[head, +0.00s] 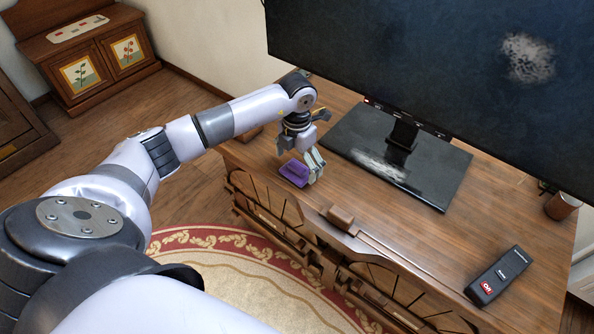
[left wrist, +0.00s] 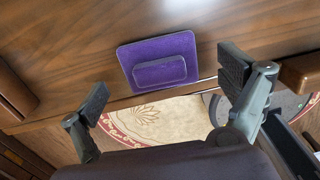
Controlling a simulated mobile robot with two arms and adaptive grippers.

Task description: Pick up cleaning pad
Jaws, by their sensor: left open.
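The purple cleaning pad (head: 293,173) lies on the wooden cabinet top near its front left edge in the head view. In the left wrist view the pad (left wrist: 158,60) is a flat purple square with a raised block on it. My left gripper (head: 305,168) is at the pad, its fingers pointing down. In the left wrist view my left gripper (left wrist: 165,88) is open, with one finger to each side of the pad and clear wood between. The fingers are not closed on the pad. My right gripper is not in view.
A monitor (head: 440,70) with a pale smudge stands on a dusty black base (head: 440,172) right of the pad. A black remote (head: 497,275) lies at the front right, and a brown cup (head: 562,205) stands at the right edge. A patterned rug (head: 235,265) covers the floor.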

